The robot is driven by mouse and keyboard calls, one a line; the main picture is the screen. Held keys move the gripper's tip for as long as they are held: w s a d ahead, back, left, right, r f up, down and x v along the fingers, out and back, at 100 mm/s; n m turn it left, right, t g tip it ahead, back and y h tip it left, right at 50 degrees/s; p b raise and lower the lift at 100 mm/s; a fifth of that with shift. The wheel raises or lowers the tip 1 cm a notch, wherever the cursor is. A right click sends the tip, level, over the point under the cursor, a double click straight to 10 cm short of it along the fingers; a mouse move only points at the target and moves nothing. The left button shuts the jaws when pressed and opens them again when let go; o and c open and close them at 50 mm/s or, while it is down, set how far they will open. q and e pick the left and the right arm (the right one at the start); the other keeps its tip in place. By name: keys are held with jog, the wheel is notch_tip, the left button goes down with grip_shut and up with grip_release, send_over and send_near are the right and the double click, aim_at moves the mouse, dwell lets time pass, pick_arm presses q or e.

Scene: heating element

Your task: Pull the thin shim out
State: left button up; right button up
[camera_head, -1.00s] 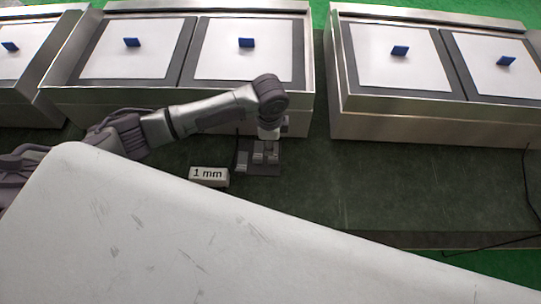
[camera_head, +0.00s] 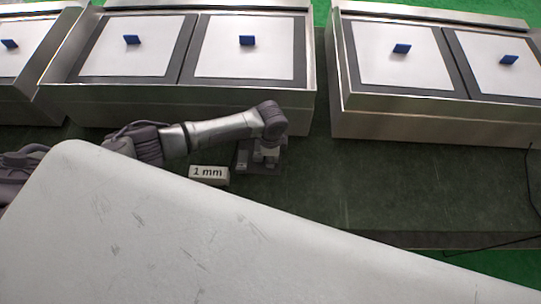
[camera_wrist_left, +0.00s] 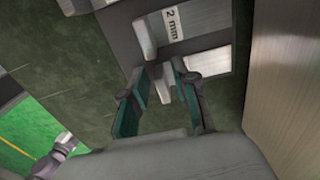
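A dark grey fixture (camera_head: 243,163) with small upright grey pieces stands on the dark green bench, just right of a white block marked "1 mm" (camera_head: 208,174). My left gripper (camera_head: 267,158) is down at this fixture. In the left wrist view my left gripper (camera_wrist_left: 160,68) has its two green-padded fingers apart. A light grey upright tab (camera_wrist_left: 145,38) stands just beyond the fingertips, beside a metal block marked "2 mm" (camera_wrist_left: 190,20). A second pale metal block (camera_wrist_left: 208,62) lies behind the right finger. I cannot tell which piece is the thin shim.
Steel-framed units with white panels and blue tabs (camera_head: 246,41) line the back; one front wall (camera_head: 180,106) is close behind my left arm. A large white surface (camera_head: 150,230) fills the foreground. The bench (camera_head: 420,190) is clear on the right, apart from a black cable at the edge.

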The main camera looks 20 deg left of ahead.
aim_at(270, 177)
pick_arm(q)
grip_shut()
jog(key=s+p, duration=0.1)
jog(key=s, duration=0.1)
jog(key=s+d+p, duration=0.1)
jog(key=s+p, duration=0.1)
jog(key=shift+s+d+r+p, duration=0.1)
jog(key=shift+s+r+p, duration=0.05)
jog(key=shift+s+p, duration=0.15)
jog(key=shift+d, duration=0.1)
jog(key=shift+s+f, duration=0.1)
jog(key=shift+f, duration=0.1)
jog(key=shift+o, duration=1.5)
grip_release()
jog(key=shift+r, duration=0.15)
